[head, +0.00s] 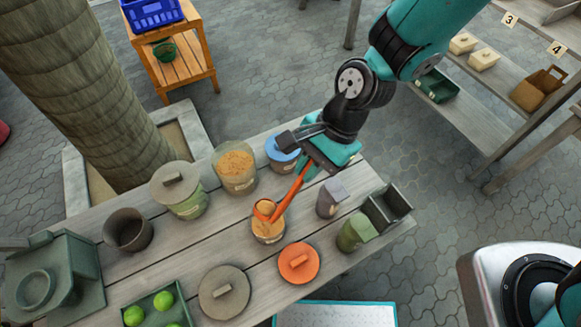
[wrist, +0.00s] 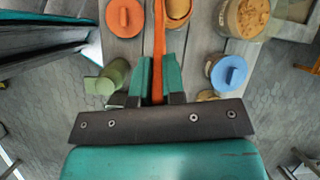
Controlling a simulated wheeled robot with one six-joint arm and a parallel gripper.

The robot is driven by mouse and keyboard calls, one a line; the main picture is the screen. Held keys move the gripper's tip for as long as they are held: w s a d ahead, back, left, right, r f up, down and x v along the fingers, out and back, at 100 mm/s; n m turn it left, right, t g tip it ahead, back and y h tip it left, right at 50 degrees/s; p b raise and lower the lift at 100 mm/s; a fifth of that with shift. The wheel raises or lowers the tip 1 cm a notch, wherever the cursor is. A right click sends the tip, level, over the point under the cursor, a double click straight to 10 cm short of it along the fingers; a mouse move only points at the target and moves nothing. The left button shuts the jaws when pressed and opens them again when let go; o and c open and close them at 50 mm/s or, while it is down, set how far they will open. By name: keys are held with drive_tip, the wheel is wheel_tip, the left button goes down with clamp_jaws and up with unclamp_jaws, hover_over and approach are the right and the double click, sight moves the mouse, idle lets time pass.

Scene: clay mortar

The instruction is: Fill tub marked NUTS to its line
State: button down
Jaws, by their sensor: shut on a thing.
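My gripper (head: 314,165) is shut on the handle of an orange scoop (head: 290,192). The handle also shows between the fingers in the wrist view (wrist: 158,45). The scoop's bowl is at the mouth of a small open tub (head: 268,232) with tan contents; I cannot tell if it touches them. The tub carries a pale label too small to read, and its line cannot be made out. A larger open jar (head: 236,168) of tan, grainy contents stands behind it; it also shows in the wrist view (wrist: 243,17). I cannot tell which vessel is marked NUTS.
Around the tub stand a blue-lidded jar (head: 281,152), a grey-lidded green jar (head: 181,192), a grey container (head: 331,197) and a green one (head: 355,232). An orange lid (head: 298,263) and a grey lid (head: 224,292) lie in front. A dark cup (head: 128,230) is left.

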drive_tip(key=w+d+f+g+y+b, duration=0.1)
drive_tip(key=w+f+b, duration=0.1)
drive_tip(key=w+d+f+g+y+b, duration=0.1)
drive_tip(key=d+f+g+y+b, duration=0.1)
drive_tip(key=f, duration=0.1)
drive_tip(key=w+d+f+g+y+b, duration=0.1)
drive_tip(key=w+f+g+y+b, duration=0.1)
drive_tip(key=f, duration=0.1)
drive_tip(key=shift+w+d+m, duration=0.3)
drive_tip(key=shift+w+d, duration=0.05)
drive_tip(key=shift+d, duration=0.05)
drive_tip(key=shift+w+d+f+g+y+b, duration=0.2)
drive_tip(key=shift+w+f+g+y+b, duration=0.2)
drive_tip(key=shift+g, duration=0.2)
drive_tip(key=shift+s, duration=0.15)
